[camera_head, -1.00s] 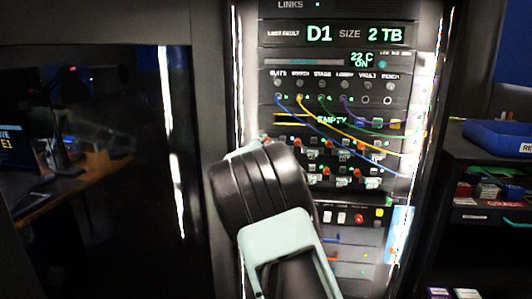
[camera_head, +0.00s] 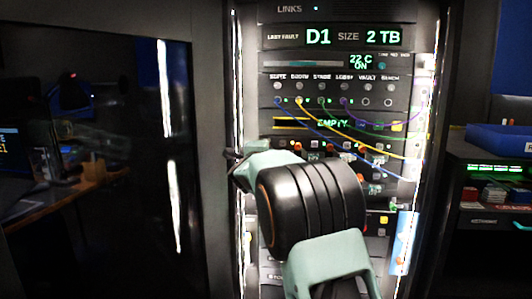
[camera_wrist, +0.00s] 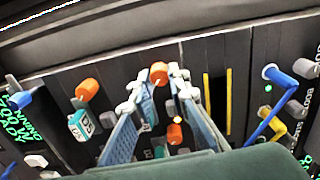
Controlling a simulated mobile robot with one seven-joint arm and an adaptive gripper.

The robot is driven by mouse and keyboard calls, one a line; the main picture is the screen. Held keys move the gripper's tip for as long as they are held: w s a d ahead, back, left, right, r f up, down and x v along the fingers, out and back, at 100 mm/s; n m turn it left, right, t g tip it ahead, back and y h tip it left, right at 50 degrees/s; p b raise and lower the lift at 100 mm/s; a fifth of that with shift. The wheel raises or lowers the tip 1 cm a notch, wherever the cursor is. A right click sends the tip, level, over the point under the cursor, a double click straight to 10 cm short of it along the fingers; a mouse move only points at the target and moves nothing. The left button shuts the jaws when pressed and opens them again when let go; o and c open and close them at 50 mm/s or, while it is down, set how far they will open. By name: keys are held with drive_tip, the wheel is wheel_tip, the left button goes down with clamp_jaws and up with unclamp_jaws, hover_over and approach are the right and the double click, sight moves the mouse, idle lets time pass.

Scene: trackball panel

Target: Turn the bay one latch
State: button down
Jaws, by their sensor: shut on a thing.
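In the wrist view, my gripper (camera_wrist: 157,82) has its two fingertips close on either side of an orange latch knob (camera_wrist: 158,72), shut on it. I cannot read a label that tells which bay this latch belongs to. A second orange piece (camera_wrist: 174,133) shows lower between the fingers. Another orange latch knob (camera_wrist: 86,90) stands to the left, above a teal-edged tag. In the head view, my gripper is at the left edge of the rack, mostly hidden behind my wrist, and the held knob cannot be seen. Other orange latches (camera_head: 329,145) show to its right.
Blue and yellow cables (camera_head: 345,125) hang across the rack front, near the latch row. A blue cable plug (camera_wrist: 275,75) and a yellow cable show right of the fingers in the wrist view. A shelf with a blue bin (camera_head: 497,140) stands at the right.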

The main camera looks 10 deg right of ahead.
drive_tip(key=shift+m, duration=0.3)
idle(0.4)
drive_tip(key=c, duration=1.8)
unclamp_jaws()
drive_tip(key=shift+c, duration=0.2)
drive_tip(key=shift+s, duration=0.1)
drive_tip(key=v, duration=1.2)
drive_tip(key=shift+r, duration=0.15)
